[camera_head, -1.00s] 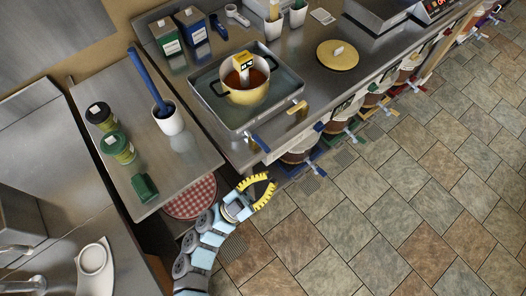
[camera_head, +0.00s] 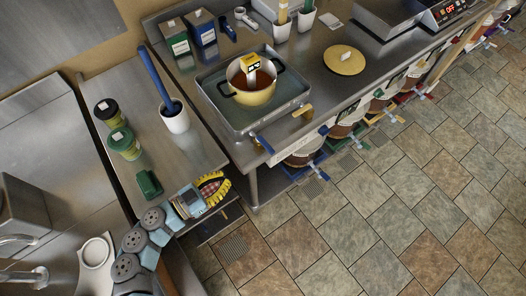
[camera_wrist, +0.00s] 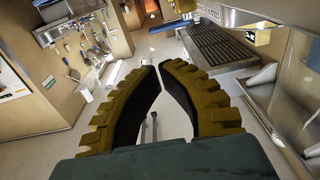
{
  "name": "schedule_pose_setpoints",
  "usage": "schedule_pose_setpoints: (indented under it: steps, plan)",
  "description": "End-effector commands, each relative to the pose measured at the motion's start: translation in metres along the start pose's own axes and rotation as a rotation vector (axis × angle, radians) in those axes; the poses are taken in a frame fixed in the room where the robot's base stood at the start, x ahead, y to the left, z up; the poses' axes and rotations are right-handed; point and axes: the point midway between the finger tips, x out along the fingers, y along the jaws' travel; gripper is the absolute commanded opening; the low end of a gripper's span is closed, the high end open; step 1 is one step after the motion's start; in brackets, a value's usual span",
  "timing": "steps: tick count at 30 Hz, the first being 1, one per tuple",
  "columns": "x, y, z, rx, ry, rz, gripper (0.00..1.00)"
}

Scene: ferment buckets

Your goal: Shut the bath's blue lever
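The bath (camera_head: 210,100) is a metal tray of water on the steel counter, with a cream pot (camera_head: 253,96) standing in it. Its blue lever (camera_head: 264,145) sticks out at the front left corner, over the counter edge. A tan lever (camera_head: 304,110) sits farther right on the same front side. My gripper (camera_head: 227,184) is below and left of the blue lever, clear of it, beside the lower table's edge. In the wrist view its yellow ribbed fingers (camera_wrist: 158,67) are empty, with their tips almost meeting.
Buckets with coloured taps, such as one with a blue tap (camera_head: 306,170), line the counter's underside. The left table (camera_head: 165,155) holds a white crock (camera_head: 175,121), jars (camera_head: 124,143) and a green block (camera_head: 148,184). The tiled floor (camera_head: 320,235) is open.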

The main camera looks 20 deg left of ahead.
Motion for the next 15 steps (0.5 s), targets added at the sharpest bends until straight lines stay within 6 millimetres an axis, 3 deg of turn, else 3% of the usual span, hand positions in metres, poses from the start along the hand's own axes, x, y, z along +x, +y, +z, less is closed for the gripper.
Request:
schedule_pose_setpoints:
  steps: [8, 15]
  plan:
    - [0.013, 0.001, 0.001, 0.002, 0.003, 0.003, 0.0]
    - [0.051, 0.001, 0.003, 0.004, 0.004, 0.003, 0.0]
